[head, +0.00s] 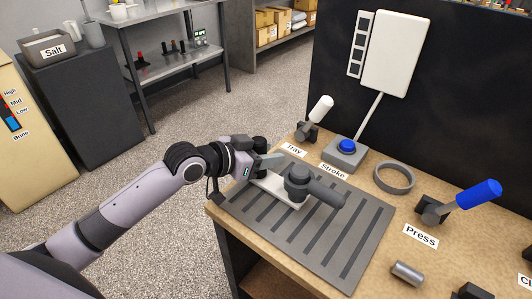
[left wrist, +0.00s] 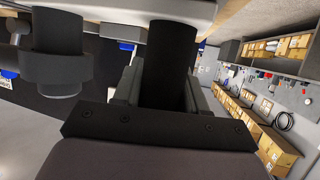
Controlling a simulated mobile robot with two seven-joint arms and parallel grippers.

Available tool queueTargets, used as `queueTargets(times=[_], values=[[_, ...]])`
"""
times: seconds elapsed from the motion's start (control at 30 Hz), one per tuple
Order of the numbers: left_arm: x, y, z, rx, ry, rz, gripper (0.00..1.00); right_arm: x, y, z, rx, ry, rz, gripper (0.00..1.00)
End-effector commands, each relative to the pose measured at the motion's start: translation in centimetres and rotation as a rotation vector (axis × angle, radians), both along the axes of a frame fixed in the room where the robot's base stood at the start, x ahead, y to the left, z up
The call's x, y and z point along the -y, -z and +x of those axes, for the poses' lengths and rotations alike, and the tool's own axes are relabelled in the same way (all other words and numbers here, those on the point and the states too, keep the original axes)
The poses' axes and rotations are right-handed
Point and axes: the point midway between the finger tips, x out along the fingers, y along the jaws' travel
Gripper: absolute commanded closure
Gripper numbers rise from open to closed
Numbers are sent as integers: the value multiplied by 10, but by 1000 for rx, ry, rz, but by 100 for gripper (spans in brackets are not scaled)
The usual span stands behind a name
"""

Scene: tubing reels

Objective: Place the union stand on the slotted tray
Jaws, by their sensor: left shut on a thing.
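The union stand has a pale base plate (head: 279,190) carrying a dark grey fitting (head: 299,181) with a pipe pointing right. My left gripper (head: 262,164) is shut on the stand's dark post. In the left wrist view the post (left wrist: 170,62) rises between the fingers, with the collared fitting (left wrist: 58,68) to the left and the pale plate along the top. The stand is over the back left part of the grey slotted tray (head: 384,217), partly hiding it. I cannot tell whether its base touches the tray. My right gripper is not in view.
Behind the tray are a white-handled Tray lever (head: 318,111) and a blue Stroke button (head: 347,146). To the right are a grey ring (head: 394,178), a blue-handled Press lever (head: 477,195) and a small grey cylinder (head: 407,273). The tray's front and right parts are clear.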

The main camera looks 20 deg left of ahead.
Motion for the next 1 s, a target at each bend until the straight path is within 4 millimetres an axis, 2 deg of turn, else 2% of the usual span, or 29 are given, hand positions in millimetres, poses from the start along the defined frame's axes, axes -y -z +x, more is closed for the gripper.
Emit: queueTargets(times=[0.07, 0.1, 0.17, 0.57, 0.73, 1.0], values=[[0, 2, 0, 2, 0, -2, 100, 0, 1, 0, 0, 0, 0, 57], [0, 3, 0, -1, 0, 1, 49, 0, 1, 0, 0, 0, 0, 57], [0, 2, 0, -1, 0, 1, 33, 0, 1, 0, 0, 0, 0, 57], [-2, -1, -2, -1, -1, 1, 33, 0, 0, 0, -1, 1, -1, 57], [-15, -9, -19, -1, -1, 4, 33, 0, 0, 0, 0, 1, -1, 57], [-42, -28, -57, -1, -2, 6, 33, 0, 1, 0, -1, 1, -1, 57]])
